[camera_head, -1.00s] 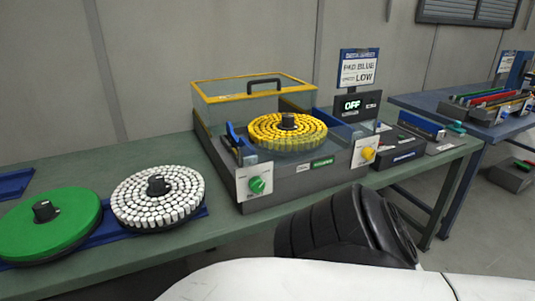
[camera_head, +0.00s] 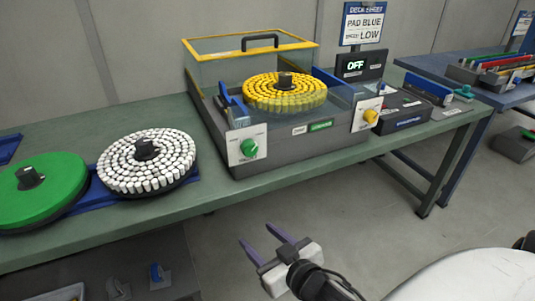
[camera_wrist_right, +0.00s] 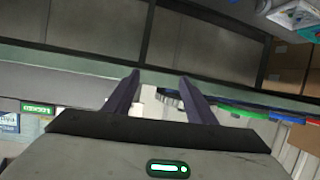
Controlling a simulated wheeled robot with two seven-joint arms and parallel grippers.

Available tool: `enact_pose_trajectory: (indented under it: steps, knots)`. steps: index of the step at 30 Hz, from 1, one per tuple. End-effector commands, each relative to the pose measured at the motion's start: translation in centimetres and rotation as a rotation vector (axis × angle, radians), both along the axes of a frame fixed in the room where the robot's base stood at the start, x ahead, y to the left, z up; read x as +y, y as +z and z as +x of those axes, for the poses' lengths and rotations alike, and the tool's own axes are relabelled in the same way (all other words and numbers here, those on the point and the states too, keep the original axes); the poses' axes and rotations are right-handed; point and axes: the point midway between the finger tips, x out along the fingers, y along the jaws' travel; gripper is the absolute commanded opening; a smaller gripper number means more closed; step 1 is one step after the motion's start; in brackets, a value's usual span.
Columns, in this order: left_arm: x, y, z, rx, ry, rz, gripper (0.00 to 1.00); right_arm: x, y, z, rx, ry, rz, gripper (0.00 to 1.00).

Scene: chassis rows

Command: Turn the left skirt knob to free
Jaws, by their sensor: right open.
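The left skirt knob is green (camera_head: 249,147) and sits on a white plate at the left of the front skirt of the grey machine (camera_head: 300,150). A yellow knob (camera_head: 371,116) sits on a white plate at the right of the same skirt. My right gripper (camera_head: 263,243) is below and in front of the table edge, apart from the green knob, with its two purple fingers spread and nothing between them. The fingers also show spread in the right wrist view (camera_wrist_right: 158,85). The knob's label is too small to read. My left gripper is not in view.
A yellow-studded disc (camera_head: 285,93) sits on the machine, before a clear yellow-rimmed cover (camera_head: 250,62). White-studded (camera_head: 148,163) and green (camera_head: 40,190) discs lie to the left. A display (camera_head: 360,66) reads OFF. Floor before the green table (camera_head: 110,240) is open.

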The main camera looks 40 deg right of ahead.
Motion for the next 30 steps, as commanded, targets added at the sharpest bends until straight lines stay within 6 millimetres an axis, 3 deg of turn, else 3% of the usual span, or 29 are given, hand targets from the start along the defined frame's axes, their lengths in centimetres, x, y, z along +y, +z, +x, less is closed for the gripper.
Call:
enact_pose_trajectory:
  steps: [1,3,6,8,11,24,30]
  knots:
    - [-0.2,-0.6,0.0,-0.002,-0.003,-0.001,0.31,-1.7,3.4,1.6,-0.099,-0.043,-0.010,0.51]
    - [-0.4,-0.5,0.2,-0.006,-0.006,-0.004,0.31,-3.5,7.6,2.7,-0.205,-0.094,-0.016,0.51]
    - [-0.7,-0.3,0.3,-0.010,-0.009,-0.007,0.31,-5.1,11.7,3.3,-0.311,-0.140,-0.017,0.51]
    - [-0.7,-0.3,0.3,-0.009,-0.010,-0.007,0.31,-5.6,13.0,3.6,-0.345,-0.152,-0.018,0.51]
    - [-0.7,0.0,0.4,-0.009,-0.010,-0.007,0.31,-6.0,13.8,4.5,-0.361,-0.158,-0.016,0.51]
    - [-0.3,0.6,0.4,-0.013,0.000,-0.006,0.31,-7.7,13.6,11.8,-0.355,-0.158,-0.018,0.51]
    - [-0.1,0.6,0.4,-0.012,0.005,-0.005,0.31,-8.1,13.5,13.2,-0.354,-0.158,-0.015,0.51]
